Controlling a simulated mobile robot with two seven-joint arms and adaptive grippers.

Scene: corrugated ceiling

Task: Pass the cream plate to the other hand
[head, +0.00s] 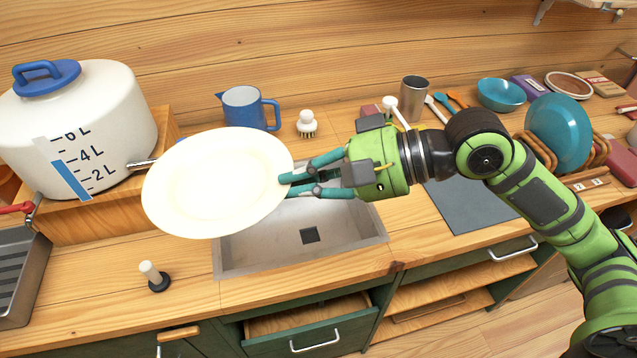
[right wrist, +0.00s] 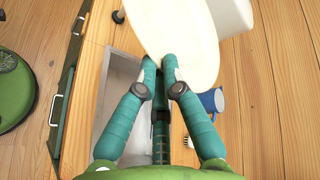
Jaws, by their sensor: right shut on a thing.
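The cream plate (head: 218,182) is held up over the left part of the sink, tilted with its face toward the head camera. My right gripper (head: 287,185) is shut on the plate's right rim. In the right wrist view the plate (right wrist: 178,35) extends away from the fingertips of the right gripper (right wrist: 162,68), which pinch its edge. My left gripper is in neither view.
Below the plate is a steel sink (head: 340,238). A white water container (head: 85,120) stands close left of the plate. A blue jug (head: 243,107) and a white brush (head: 306,124) stand behind it. A small stopper (head: 153,275) stands on the front counter.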

